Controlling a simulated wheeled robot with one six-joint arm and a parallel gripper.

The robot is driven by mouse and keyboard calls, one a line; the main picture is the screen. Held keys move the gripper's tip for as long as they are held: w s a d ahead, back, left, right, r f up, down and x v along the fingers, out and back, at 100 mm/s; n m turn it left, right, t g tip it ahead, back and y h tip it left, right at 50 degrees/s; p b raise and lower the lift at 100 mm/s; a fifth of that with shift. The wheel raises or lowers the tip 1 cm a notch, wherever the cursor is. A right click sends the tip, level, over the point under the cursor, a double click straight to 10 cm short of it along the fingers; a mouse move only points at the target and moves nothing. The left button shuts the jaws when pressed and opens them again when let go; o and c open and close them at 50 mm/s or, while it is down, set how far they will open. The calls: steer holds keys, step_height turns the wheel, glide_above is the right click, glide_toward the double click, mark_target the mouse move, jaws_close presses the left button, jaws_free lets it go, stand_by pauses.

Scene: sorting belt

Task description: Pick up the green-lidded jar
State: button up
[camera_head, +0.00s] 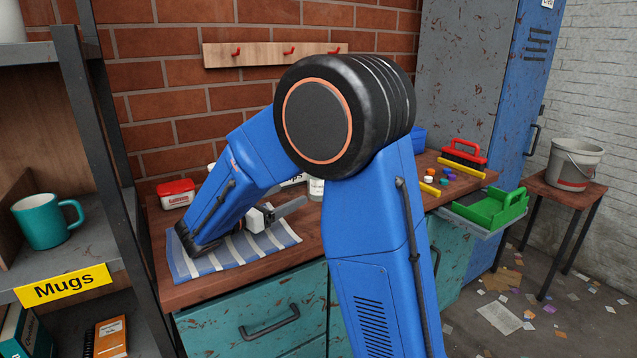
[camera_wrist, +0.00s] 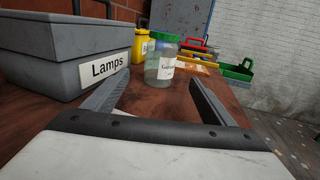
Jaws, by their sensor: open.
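The green-lidded jar (camera_wrist: 163,60) is clear glass with a white label and stands upright on the brown wooden worktop in the wrist view. In the head view a small part of a pale labelled jar (camera_head: 316,188) shows beside my arm; its lid is hidden there. My gripper (camera_wrist: 160,80) is open, with one finger on each side of the view and the jar beyond them, roughly centred between. Nothing is between the fingers. In the head view my gripper (camera_head: 288,211) is over the striped cloth, pointing right along the worktop.
A grey bin labelled Lamps (camera_wrist: 62,58) stands close on the left of my gripper. A yellow container (camera_wrist: 141,46) is behind the jar. A green tray (camera_head: 490,208) sits at the worktop's right end. The striped cloth (camera_head: 190,265) lies below my arm.

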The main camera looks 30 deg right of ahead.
steer(key=x, duration=0.9)
steer(key=shift+r+x, duration=0.25)
steer(key=shift+x, duration=1.1)
steer(key=shift+r+x, duration=0.2)
steer(key=shift+x, duration=1.15)
steer(key=c, duration=1.3)
